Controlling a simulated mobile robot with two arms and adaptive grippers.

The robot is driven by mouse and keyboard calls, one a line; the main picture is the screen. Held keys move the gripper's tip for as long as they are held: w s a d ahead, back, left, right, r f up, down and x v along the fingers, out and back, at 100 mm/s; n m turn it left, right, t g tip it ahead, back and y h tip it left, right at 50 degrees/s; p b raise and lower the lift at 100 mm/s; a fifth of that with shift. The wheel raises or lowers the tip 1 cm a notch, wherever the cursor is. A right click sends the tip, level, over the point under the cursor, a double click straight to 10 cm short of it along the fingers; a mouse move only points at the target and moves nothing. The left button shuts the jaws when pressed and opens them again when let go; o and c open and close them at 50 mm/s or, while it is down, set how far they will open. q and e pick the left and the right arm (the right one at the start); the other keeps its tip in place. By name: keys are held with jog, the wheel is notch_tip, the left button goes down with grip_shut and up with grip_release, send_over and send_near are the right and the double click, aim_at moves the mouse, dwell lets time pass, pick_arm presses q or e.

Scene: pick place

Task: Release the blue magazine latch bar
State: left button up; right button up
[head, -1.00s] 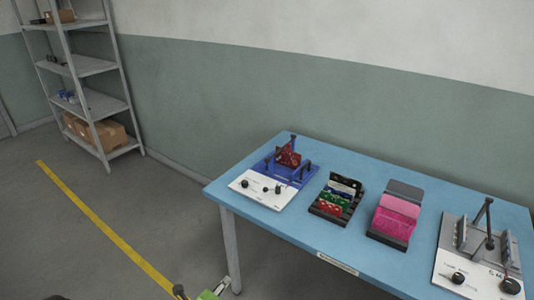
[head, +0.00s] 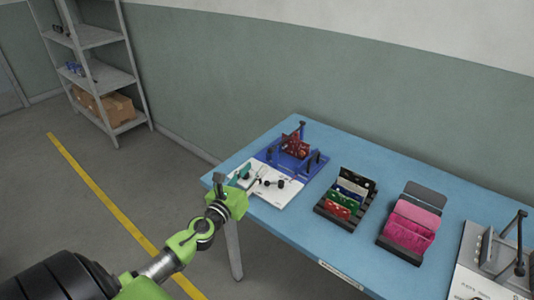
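The blue magazine (head: 318,172) sits at the left end of the table, with red items (head: 295,146) inside its frame. A dark bar (head: 302,131) stands at its back; I cannot tell for sure whether this is the latch bar. A white panel (head: 284,193) with black knobs lies in front of the magazine. My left gripper (head: 231,181) is at the table's front left corner, beside the panel's left edge and apart from the magazine. Its fingers are small and partly hidden, so its opening is unclear. My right gripper is out of view.
The blue table (head: 365,265) also bears a black tray (head: 345,203) of coloured cards, a pink-filled holder (head: 412,222) and a grey magazine (head: 500,257) at the right. A metal shelf (head: 100,75) stands at the back left. Clear table lies behind the magazines.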

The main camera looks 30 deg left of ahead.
aim_at(269, 153)
pick_arm(q)
jog(key=w, duration=0.6)
jog(key=w+a, duration=0.1)
jog(key=w, duration=0.2)
jog(key=shift+f, duration=0.1)
grip_shut()
